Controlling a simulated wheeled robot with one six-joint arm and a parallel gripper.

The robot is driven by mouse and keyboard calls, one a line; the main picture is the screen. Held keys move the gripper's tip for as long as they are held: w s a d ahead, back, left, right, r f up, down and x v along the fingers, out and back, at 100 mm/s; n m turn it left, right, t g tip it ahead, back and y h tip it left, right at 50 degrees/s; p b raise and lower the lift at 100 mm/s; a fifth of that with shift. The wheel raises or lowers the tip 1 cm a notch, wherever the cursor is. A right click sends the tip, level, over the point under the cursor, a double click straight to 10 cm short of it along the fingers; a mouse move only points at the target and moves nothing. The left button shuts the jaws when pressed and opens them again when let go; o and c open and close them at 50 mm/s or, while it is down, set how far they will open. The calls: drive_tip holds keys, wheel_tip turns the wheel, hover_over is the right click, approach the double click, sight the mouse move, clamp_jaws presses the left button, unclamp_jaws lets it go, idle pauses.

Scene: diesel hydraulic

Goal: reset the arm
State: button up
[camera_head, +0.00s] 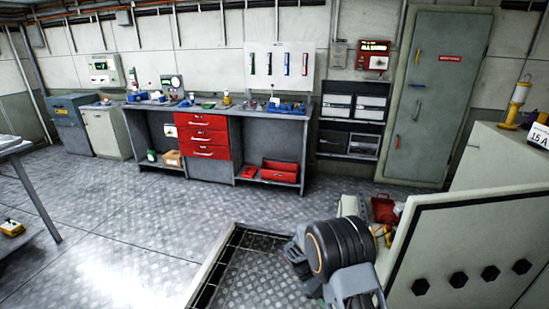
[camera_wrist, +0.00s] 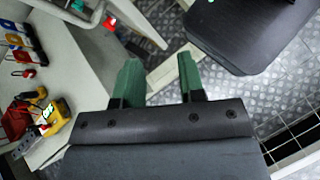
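My gripper (camera_wrist: 160,78) shows in the wrist view with two green fingers standing apart. The gap between them is empty, with a pale ledge and patterned metal floor behind it. In the head view, part of my arm (camera_head: 340,246) shows at the lower middle, beside the pale cabinet. The gripper's fingertips cannot be made out in the head view.
A pale cabinet (camera_head: 470,240) with black knobs stands at the right. A yellow tool (camera_wrist: 58,118) lies on a pale surface in the wrist view. A workbench with red drawers (camera_head: 203,137) stands at the back. The metal floor (camera_head: 150,215) at the left is mostly clear.

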drive_tip(key=s+r+m+t+y+p, duration=0.1)
drive_tip(key=s+r+m+t+y, duration=0.3)
drive_tip(key=r, duration=0.7)
drive_tip(key=s+r+m+t+y+p, duration=0.1)
drive_tip(key=s+r+m+t+y, duration=0.3)
drive_tip(key=s+r, duration=0.5)
wheel_tip(320, 180, up, 4)
drive_tip(key=shift+a+f+m+t, duration=0.2)
drive_tip(key=shift+m+t, duration=0.1)
drive_tip(key=shift+t, duration=0.6)
drive_tip(key=shift+s, duration=0.1)
